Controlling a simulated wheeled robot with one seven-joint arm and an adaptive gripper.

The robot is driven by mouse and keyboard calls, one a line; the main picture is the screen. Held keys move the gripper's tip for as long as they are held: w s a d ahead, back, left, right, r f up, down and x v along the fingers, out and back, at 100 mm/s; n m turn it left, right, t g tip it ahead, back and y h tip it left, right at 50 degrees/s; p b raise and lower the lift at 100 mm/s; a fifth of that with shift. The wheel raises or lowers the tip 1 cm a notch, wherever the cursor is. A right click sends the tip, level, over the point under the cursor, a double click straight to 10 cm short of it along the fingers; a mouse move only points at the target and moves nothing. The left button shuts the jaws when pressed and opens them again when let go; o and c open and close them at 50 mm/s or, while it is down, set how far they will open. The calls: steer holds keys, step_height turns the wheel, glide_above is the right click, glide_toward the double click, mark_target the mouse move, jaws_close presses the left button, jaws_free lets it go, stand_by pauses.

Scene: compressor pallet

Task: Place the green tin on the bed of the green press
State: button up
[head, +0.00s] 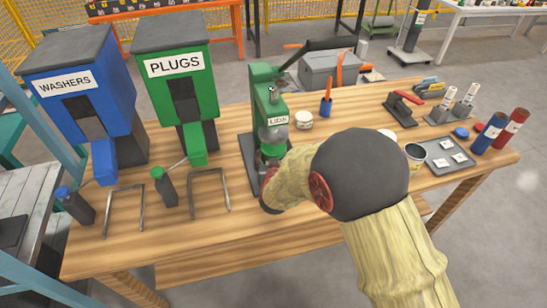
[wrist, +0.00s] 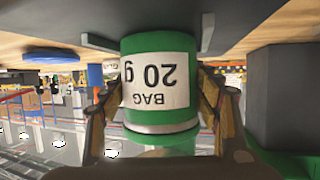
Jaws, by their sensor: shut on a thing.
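The green tin (wrist: 160,45) fills the middle of the wrist view, which is upside down. Its white label reads "BAG 20 g". My gripper (wrist: 160,95) is shut on the tin, one finger on each side. The tin is upright, close over a dark grey surface; I cannot tell whether it touches. In the head view the green press (head: 264,92) stands mid-table with its label and grey ram. Its dark base (head: 248,152) shows beside my arm. My wrist is at the front of the press and hides most of the bed and my fingers.
A green PLUGS dispenser (head: 178,75) and a blue WASHERS dispenser (head: 85,85) stand left of the press. Wire frames (head: 209,172) stand before them. A blue cup of tools (head: 326,107) and a white round tin (head: 303,119) stand right of it. A grey tray (head: 432,147) lies further right.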

steer(key=shift+f, duration=0.1)
steer(key=o, duration=0.7)
steer(key=shift+f, duration=0.15)
steer(key=o, duration=0.4)
steer(key=shift+o, duration=0.5)
steer(key=shift+r, duration=0.2)
